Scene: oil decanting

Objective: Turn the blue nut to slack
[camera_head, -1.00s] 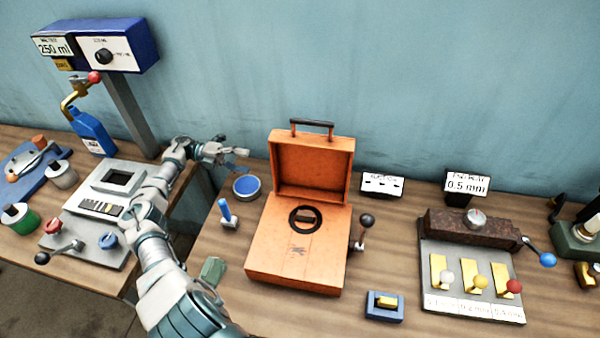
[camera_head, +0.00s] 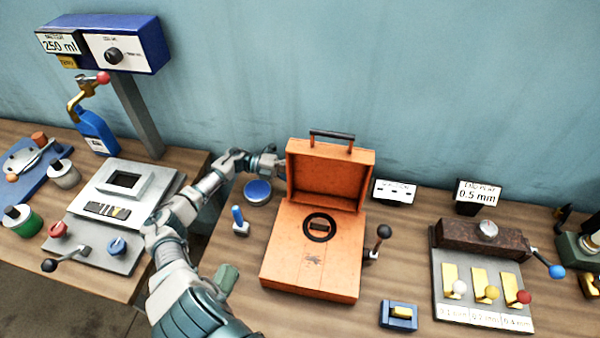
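A blue knob, likely the blue nut (camera_head: 118,246), sits on the front of the grey plate (camera_head: 105,262) of the left bench. The plate also carries a red knob (camera_head: 58,229) and a black-balled lever (camera_head: 50,265). My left gripper (camera_head: 277,164) is well to the right of and beyond the blue knob, beside the left edge of the orange case's raised lid (camera_head: 328,175). It touches nothing that I can make out. Its fingers are small and seem partly hidden by the lid, so their opening is unclear. My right gripper is not in view.
The blue round dish (camera_head: 257,193) and blue-handled peg (camera_head: 239,221) stand near my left arm. A blue dispenser (camera_head: 130,45) with a blue bottle (camera_head: 95,130) stands behind the plate. A gap separates the benches.

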